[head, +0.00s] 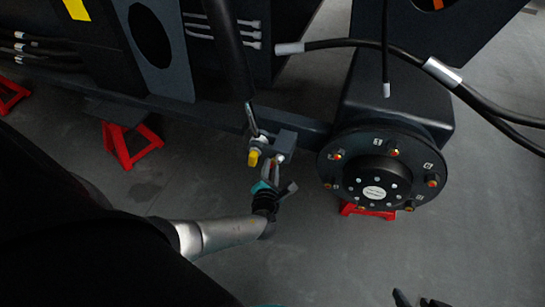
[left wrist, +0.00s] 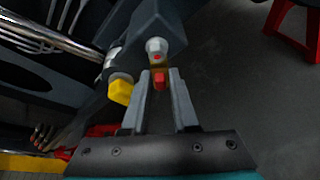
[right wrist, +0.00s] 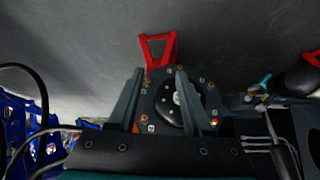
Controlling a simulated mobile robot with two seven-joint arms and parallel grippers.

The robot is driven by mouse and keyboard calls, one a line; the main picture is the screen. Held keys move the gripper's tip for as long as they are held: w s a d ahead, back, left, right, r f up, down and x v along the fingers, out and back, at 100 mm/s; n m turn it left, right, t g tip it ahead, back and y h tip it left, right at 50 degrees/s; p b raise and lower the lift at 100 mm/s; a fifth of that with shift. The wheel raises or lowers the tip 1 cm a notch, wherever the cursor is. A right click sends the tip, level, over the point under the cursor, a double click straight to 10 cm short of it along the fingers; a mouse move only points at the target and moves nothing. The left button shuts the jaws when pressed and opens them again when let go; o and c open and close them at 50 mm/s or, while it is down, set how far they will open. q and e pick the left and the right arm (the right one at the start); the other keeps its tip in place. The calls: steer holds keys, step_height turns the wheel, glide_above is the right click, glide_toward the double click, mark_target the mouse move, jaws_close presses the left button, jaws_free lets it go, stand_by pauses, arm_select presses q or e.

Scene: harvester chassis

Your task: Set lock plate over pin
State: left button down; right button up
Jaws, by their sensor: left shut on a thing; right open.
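My left gripper (head: 272,178) is just below the dark bracket (head: 286,142) on the chassis beam. In the left wrist view its fingers (left wrist: 159,78) are shut on a small red and brown piece (left wrist: 159,82), apparently the lock plate, mostly hidden between them. The pale round pin end (left wrist: 156,46), with a red dot, shows just beyond the fingertips at the bracket. I cannot tell whether the plate touches the pin. A yellow knob (head: 253,157) sits left of the pin. My right gripper (head: 422,300) is open and empty at the bottom edge; its fingers show in the right wrist view (right wrist: 155,78).
The round wheel hub (head: 400,160) with orange-marked studs stands right of the bracket. A dark cylinder rod (head: 254,118) comes down to the bracket. Black hoses (head: 400,55) hang at the upper right. Red stands (head: 130,145) are on the floor. The lower middle floor is clear.

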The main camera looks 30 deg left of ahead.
arm_select(q)
steer(key=shift+a+r+m+t+y, duration=0.15)
steer(key=shift+r+m+t+y, duration=0.35)
steer(key=shift+m, duration=0.8)
steer(key=shift+a+r+m+t+y, duration=0.15)
steer(key=shift+m+y, duration=0.6)
steer(key=shift+m, duration=0.55)
steer(key=shift+a+r+m+t+y, duration=0.25)
steer(key=shift+m+y, duration=0.4)
steer(key=shift+m, duration=0.65)
arm_select(e)
steer(key=shift+w+a+f, duration=0.1)
steer(key=shift+w+a, duration=0.15)
steer(key=shift+a, duration=0.05)
arm_select(q)
steer(key=shift+r, duration=0.15)
arm_select(e)
steer(key=shift+a+t, duration=0.1)
steer(key=shift+t, duration=0.2)
arm_select(q)
steer(key=c, duration=0.8)
jaws_free()
steer(key=shift+d, duration=0.1)
steer(key=shift+c, duration=0.2)
steer(key=shift+s+d, duration=0.1)
steer(key=shift+s, duration=0.05)
